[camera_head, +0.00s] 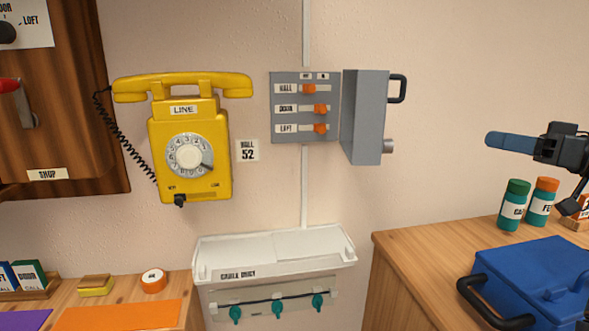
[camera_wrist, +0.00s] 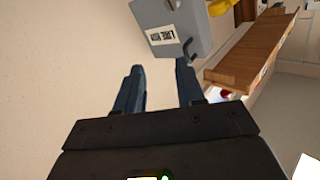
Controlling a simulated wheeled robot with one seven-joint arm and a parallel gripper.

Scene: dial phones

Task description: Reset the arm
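My gripper (camera_head: 505,142) is raised at the right edge of the head view, in front of the bare wall. In the wrist view my gripper (camera_wrist: 160,85) shows two blue fingers spread apart with nothing between them. It is clear of the counter and touches nothing that I can see. Most of my arm is outside the head view.
A yellow dial phone (camera_head: 189,150) hangs on the wall, handset on top. A grey switch panel (camera_head: 289,92) has its cover (camera_head: 364,115) swung open. A blue case (camera_head: 535,270) and two bottles (camera_head: 512,206) stand on the right counter (camera_head: 410,246), below my gripper. A white tray (camera_head: 275,250) is centre.

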